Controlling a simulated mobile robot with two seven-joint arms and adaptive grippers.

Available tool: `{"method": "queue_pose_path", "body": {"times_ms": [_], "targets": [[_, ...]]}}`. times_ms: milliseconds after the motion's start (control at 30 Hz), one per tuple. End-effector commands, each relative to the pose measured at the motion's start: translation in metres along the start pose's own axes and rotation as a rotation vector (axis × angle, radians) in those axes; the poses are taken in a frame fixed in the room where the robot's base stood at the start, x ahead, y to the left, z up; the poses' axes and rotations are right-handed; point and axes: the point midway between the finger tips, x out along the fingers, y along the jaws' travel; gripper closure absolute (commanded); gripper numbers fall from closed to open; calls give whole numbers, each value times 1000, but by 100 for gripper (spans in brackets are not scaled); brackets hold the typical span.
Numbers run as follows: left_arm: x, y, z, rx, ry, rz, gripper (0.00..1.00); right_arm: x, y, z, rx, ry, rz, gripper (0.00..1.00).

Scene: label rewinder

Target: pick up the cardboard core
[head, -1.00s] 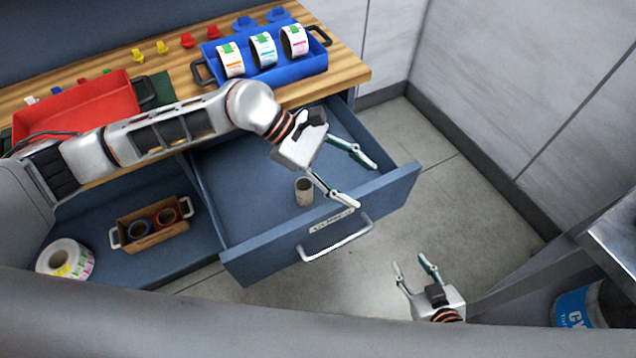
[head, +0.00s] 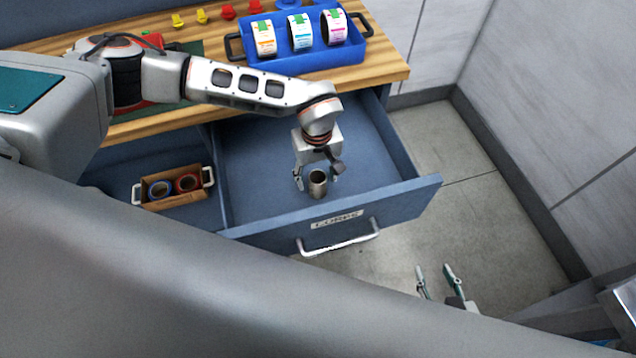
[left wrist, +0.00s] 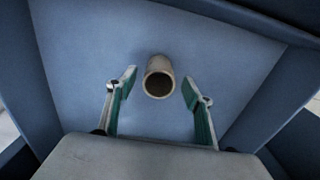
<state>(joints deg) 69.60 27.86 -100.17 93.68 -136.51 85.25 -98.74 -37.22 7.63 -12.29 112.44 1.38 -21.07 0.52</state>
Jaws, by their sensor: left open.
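The cardboard core (head: 318,184) is a short brown tube standing upright in the open blue drawer (head: 260,160), near its front wall. It also shows in the left wrist view (left wrist: 158,78), with its hollow end facing the camera. My left gripper (head: 316,180) is open and points down into the drawer at the core. In the left wrist view its two fingertips (left wrist: 158,84) stand on either side of the core, with a gap on each side. My right gripper (head: 436,270) is open and empty, low over the floor in front of the drawer.
A blue bin (head: 300,62) with several label rolls stands on the wooden worktop (head: 384,72). A small brown box (head: 172,202) with two tape rolls sits left of the drawer. The drawer walls surround the core; its floor around the core is clear.

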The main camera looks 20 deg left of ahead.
Motion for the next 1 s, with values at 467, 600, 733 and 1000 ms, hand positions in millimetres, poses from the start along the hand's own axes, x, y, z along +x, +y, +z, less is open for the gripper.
{"method": "queue_pose_path", "body": {"times_ms": [467, 600, 733, 1000], "targets": [[36, 1, 0, 0, -2, 1, 48, 1, 2, 3, -5, -2, 1, 60], [36, 1, 0, 0, -2, 1, 69, 1, 2, 3, -6, -2, 1, 60], [36, 1, 0, 0, -2, 1, 84, 1, 2, 4, -6, -3, 1, 60], [35, 1, -1, 0, -2, 1, 84, 1, 2, 5, -7, -5, 1, 60]]}}
